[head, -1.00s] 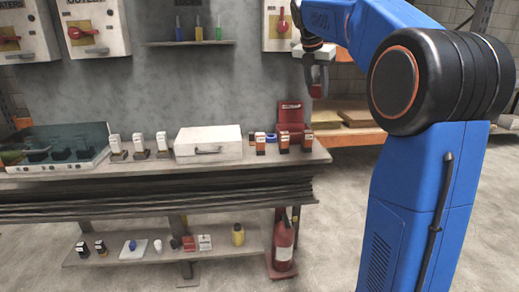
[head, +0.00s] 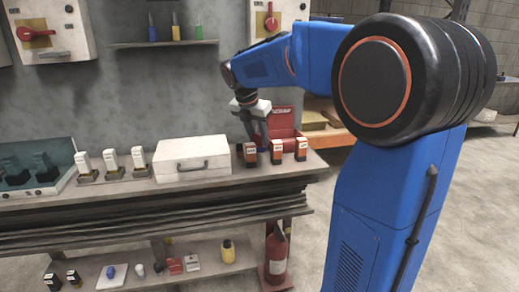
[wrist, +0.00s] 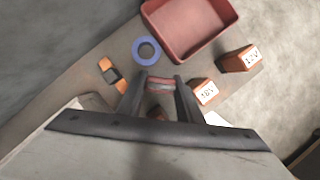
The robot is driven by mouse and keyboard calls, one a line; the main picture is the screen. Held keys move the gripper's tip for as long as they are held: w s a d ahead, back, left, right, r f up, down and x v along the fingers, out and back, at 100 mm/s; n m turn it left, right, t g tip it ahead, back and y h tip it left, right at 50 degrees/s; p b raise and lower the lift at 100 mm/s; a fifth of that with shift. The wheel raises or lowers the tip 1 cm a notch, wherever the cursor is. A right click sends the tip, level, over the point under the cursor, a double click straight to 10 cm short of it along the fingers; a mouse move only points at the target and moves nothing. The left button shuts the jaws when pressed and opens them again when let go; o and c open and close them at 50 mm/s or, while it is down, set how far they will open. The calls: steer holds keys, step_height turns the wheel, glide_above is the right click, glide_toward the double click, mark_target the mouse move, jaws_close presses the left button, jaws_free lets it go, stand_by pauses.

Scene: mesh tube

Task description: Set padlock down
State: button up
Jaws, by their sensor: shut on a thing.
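My gripper (head: 256,136) is over the right end of the workbench, behind the row of orange and black battery packs (head: 276,152) in the head view. In the wrist view its two dark fingers (wrist: 160,87) are shut on the red padlock (wrist: 160,82), which sits between the fingertips. The padlock is mostly hidden by the fingers, and I cannot make it out in the head view. I cannot tell whether it touches the bench top (wrist: 88,72).
In the wrist view a red bin (wrist: 190,48), a blue ring (wrist: 146,50) and an orange and black object (wrist: 112,75) lie around the padlock. A white case (head: 192,158) stands left of the gripper in the head view.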

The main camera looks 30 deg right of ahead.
mark_target(257, 143)
steer(key=shift+f, duration=2.2)
steer(key=shift+f, duration=0.15)
steer(key=o, duration=0.9)
steer(key=v, duration=1.2)
